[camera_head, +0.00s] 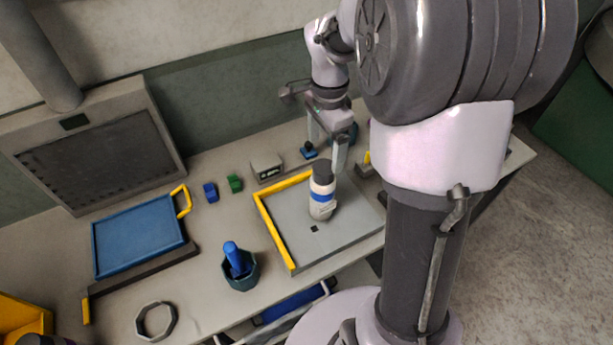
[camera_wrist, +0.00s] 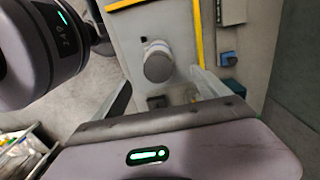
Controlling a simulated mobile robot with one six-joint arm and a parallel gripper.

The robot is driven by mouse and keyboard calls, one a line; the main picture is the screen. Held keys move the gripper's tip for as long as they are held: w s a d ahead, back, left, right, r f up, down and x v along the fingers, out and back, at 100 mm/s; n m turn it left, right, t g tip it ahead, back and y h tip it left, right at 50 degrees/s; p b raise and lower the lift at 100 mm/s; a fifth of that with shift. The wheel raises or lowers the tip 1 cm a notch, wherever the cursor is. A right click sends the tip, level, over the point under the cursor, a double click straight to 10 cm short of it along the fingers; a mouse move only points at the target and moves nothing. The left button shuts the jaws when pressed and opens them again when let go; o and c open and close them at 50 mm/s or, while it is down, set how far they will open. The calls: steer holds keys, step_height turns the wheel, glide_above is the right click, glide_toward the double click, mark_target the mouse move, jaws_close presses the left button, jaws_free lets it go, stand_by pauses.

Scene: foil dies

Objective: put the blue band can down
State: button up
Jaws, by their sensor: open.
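The blue band can (camera_head: 321,200) is white with a dark cap and a blue band. It stands upright on a grey plate (camera_head: 288,212) with yellow rails along two sides. My gripper (camera_head: 327,152) is open and empty, just above and behind the can in the head view. In the wrist view the can (camera_wrist: 158,64) shows from above, beyond and between the open fingers (camera_wrist: 165,95). It looks free of both fingers, though the exact gap is hard to tell.
Left of the plate are a dark cup with a blue object (camera_head: 240,272), green (camera_head: 235,183) and blue (camera_head: 210,192) blocks and a blue tray (camera_head: 135,243). A small grey box (camera_head: 267,167) stands behind the plate. The plate's front is clear except for a dark square mark.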

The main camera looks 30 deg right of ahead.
mark_target(325, 165)
step_height(325, 165, down, 6)
steer(key=shift+d+f+b, duration=0.1)
steer(key=shift+f+b, duration=0.1)
steer(key=shift+b, duration=0.5)
steer(key=f+b, duration=0.1)
steer(key=f, duration=0.1)
steer(key=f+b, duration=0.1)
steer(key=f, duration=0.2)
steer(key=shift+s+a+f, duration=0.15)
steer(key=shift+a+f, duration=0.05)
steer(key=shift+f, duration=0.1)
steer(key=shift+r, duration=0.1)
jaws_close()
steer(key=shift+r, duration=0.15)
